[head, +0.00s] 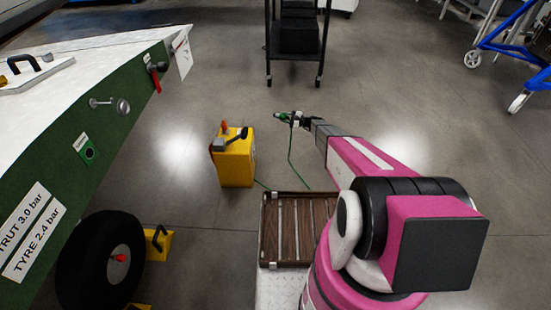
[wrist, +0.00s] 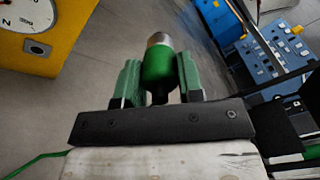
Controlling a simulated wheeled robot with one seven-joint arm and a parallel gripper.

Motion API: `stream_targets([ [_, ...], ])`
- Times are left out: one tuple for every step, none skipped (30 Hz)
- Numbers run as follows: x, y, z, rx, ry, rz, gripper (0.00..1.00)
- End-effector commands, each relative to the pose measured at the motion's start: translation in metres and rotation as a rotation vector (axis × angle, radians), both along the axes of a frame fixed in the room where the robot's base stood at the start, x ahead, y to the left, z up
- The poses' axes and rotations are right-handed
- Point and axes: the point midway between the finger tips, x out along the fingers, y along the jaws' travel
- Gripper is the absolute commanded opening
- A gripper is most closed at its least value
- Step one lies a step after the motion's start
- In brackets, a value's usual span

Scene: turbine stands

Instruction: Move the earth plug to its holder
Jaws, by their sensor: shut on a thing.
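My gripper (head: 290,117) is shut on the green earth plug (wrist: 158,66), held in the air above the floor, right of and a little above the yellow box in the head view. In the wrist view the plug sits between the two green jaws (wrist: 159,85), its metal tip pointing away from the gripper. A thin green cable (head: 290,158) hangs from the plug toward the floor. The plug's holder cannot be told for certain; a small green-ringed socket under a label (head: 88,153) is on the green side panel at left.
A yellow box (head: 234,170) stands on the floor; the wrist view shows its dial (wrist: 35,15). A brown slatted tray (head: 264,235) is beside my arm. The green stand (head: 70,125) with a wheel (head: 92,262) fills the left. A black cart (head: 270,65) stands behind.

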Motion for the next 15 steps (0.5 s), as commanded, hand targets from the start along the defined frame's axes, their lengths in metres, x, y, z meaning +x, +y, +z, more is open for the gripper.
stream_targets([
  [0.000,0.007,-0.030,0.006,0.023,0.039,0.00],
  [-0.005,0.011,-0.044,0.010,0.036,0.062,0.00],
  [-0.010,0.017,-0.064,0.013,0.051,0.090,0.00],
  [-0.015,0.020,-0.078,0.015,0.064,0.112,0.00],
  [-0.020,0.024,-0.092,0.019,0.077,0.131,0.00],
  [-0.026,0.029,-0.110,0.022,0.094,0.157,0.00],
  [-0.031,0.032,-0.124,0.023,0.106,0.174,0.00],
  [-0.037,0.035,-0.137,0.026,0.118,0.190,0.00],
  [-0.043,0.039,-0.153,0.028,0.131,0.207,0.00],
  [-0.049,0.041,-0.165,0.030,0.143,0.219,0.00],
  [-0.054,0.043,-0.176,0.030,0.153,0.230,0.00],
  [-0.060,0.045,-0.189,0.030,0.163,0.242,0.00],
  [-0.064,0.047,-0.198,0.032,0.171,0.248,0.00],
  [-0.068,0.048,-0.206,0.033,0.179,0.255,0.00],
  [-0.073,0.050,-0.215,0.033,0.186,0.262,0.00],
])
